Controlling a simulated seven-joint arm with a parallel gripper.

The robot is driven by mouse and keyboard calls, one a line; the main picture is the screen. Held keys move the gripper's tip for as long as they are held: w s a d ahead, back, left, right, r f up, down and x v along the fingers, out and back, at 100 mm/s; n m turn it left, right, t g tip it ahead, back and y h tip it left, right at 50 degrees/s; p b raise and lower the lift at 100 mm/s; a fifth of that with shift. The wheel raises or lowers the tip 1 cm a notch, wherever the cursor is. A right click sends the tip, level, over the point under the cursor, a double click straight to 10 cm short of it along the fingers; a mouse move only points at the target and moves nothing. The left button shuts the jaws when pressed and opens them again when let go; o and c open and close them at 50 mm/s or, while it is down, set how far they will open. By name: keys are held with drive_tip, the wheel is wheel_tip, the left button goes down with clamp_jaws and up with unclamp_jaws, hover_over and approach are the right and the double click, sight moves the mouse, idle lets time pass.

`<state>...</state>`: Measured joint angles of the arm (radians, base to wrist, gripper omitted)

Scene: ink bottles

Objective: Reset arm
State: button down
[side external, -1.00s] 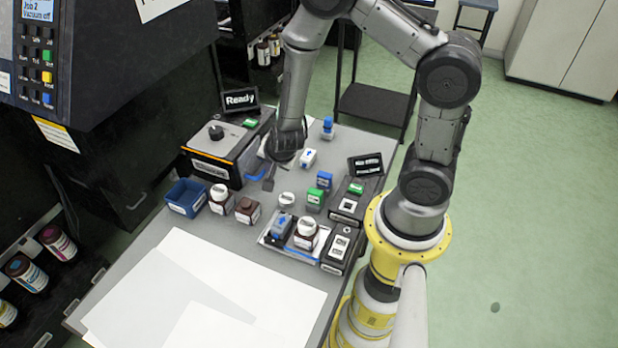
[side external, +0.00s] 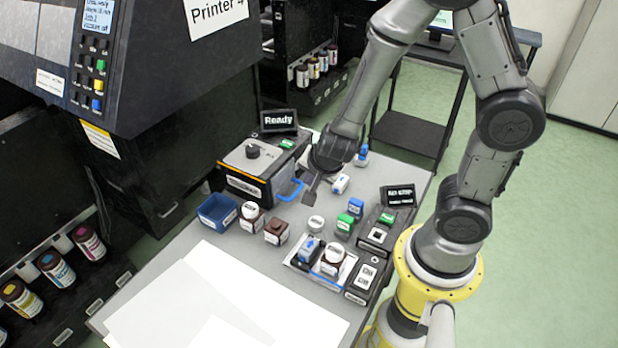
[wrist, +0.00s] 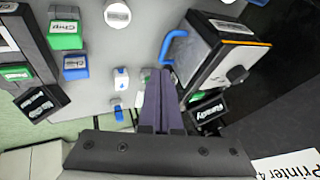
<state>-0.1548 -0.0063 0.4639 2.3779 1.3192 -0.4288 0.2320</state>
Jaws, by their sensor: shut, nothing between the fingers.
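My gripper (side external: 309,196) hangs over the grey table (side external: 185,240), just right of the black-and-orange box (side external: 243,184) with a blue handle (side external: 292,190). Its dark fingers are together and empty, pointing down; they also show in the wrist view (wrist: 158,78). The handle is beside the fingers, apart from them as far as I can tell. A small white block with a blue mark (side external: 340,184) stands to the right of the gripper. It also shows in the wrist view (wrist: 121,78).
White sheets (side external: 215,295) cover the front. A "Ready" sign (side external: 279,121) stands behind the box.

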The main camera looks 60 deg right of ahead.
drive_tip(key=w+a+r+n+t+y, duration=0.1)
drive_tip(key=a+r+n+t+y, duration=0.15)
drive_tip(key=r, duration=0.75)
drive_tip(key=w+a+r+n+t+y, duration=0.1)
drive_tip(key=a+r+n+t+y, duration=0.2)
drive_tip(key=r, duration=0.8)
drive_tip(key=s+a+r+n, duration=0.2)
drive_tip(key=s+n, duration=0.4)
drive_tip(key=s+d+f+n+g+h, duration=0.1)
drive_tip(key=s+d+f+n+g, duration=0.2)
drive_tip(key=s, duration=0.8)
drive_tip(key=shift+d+f+n+g, duration=0.2)
drive_tip(key=shift+f+n+g, duration=0.5)
drive_tip(key=shift+n+g, duration=0.4)
drive_tip(key=c, duration=1.6)
unclamp_jaws()
drive_tip(key=shift+h, duration=0.25)
drive_tip(key=shift+c, duration=1.4)
unclamp_jaws()
